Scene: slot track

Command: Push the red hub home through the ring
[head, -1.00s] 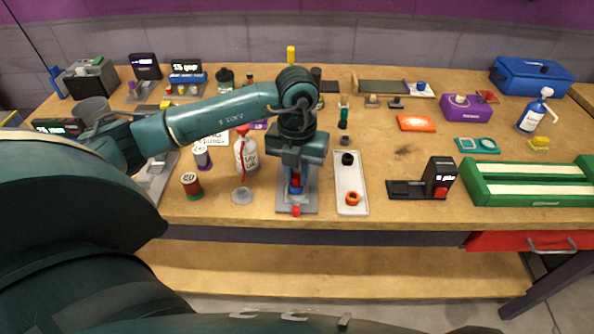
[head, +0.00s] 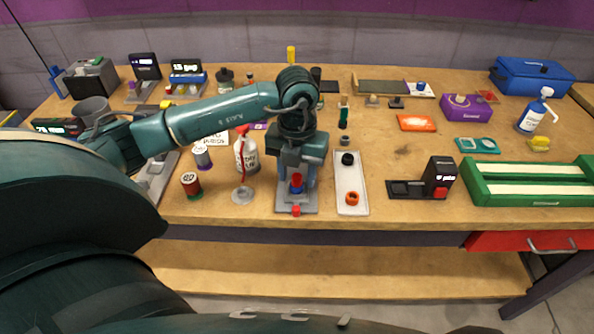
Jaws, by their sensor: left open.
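The red hub (head: 297,181) stands up above a blue ring (head: 296,190) on the grey slot track base (head: 283,208). A small red block (head: 296,211) sits at the front edge of that base. My left gripper (head: 297,174) points down over the track, right at the red hub, with its fingers apart. The back of the track is hidden behind my left gripper. I cannot tell whether the fingers touch the hub. My right gripper is not in view.
A white tray (head: 350,180) with a black ring and an orange ring lies close on the right. A spray bottle (head: 246,158) and a grey round stand (head: 242,195) are close on the left. A black device (head: 438,178) stands farther right.

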